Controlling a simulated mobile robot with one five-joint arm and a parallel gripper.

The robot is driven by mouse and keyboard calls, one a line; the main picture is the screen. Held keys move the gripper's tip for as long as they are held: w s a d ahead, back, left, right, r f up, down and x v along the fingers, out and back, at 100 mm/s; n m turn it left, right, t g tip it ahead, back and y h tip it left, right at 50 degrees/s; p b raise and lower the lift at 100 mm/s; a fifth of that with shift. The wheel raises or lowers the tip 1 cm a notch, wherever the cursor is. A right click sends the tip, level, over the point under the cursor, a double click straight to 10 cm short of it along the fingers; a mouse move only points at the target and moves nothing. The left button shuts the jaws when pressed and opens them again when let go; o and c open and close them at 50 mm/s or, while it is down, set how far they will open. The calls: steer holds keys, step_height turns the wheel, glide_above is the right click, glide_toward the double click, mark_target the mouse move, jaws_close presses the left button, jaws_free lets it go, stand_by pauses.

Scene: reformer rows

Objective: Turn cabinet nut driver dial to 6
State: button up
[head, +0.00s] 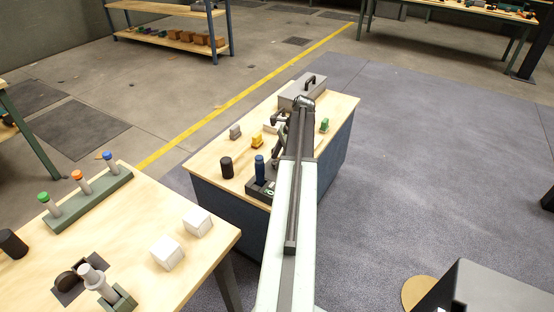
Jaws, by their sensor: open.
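The cabinet (228,193), with a pale wood top and dark blue-grey sides, stands at the centre of the head view. On its near edge an upright blue handle (259,166) rises from a dark base. A small pale-green detail (270,187) shows on this base beside my arm. I cannot tell whether it is the dial, and no numbers are legible. My arm reaches over the cabinet and hides part of its top. My gripper (279,119) is small and dark over the cabinet's far half, apart from the blue handle. It is open and appears empty.
On the cabinet are a black cylinder (226,167), a yellow block (257,141), a grey block (235,132), a green item (324,125) and a grey case (300,92). A wooden table (140,215) stands at left with white cubes (167,252). Floor at right is mostly clear.

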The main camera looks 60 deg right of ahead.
steer(key=p+v, duration=0.6)
steer(key=v, duration=0.1)
